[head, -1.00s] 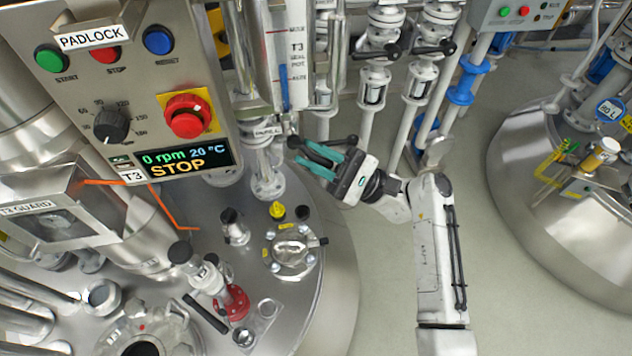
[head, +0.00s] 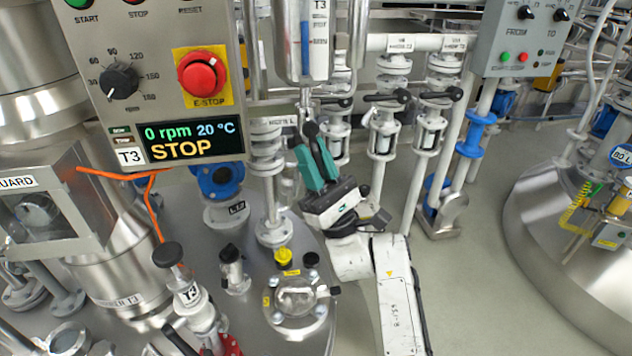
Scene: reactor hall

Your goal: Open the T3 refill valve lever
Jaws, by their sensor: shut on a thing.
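The T3 refill valve lever (head: 309,128) is a small black handle below the T3 sight vessel (head: 305,40), beside a white label (head: 282,121) only partly legible. My gripper (head: 313,150) reaches up to it from below right. Its green fingers are shut on the lever and hide much of it, so I cannot tell its exact angle. The pipe (head: 270,195) under the label runs down to a flange on the T3 vessel lid.
The T3 control panel (head: 165,85), showing STOP and 0 rpm, stands close on the left. Other valves with black levers (head: 388,97) stand behind on the right. A lid port (head: 297,300) lies below my gripper. Open floor (head: 465,290) is at right.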

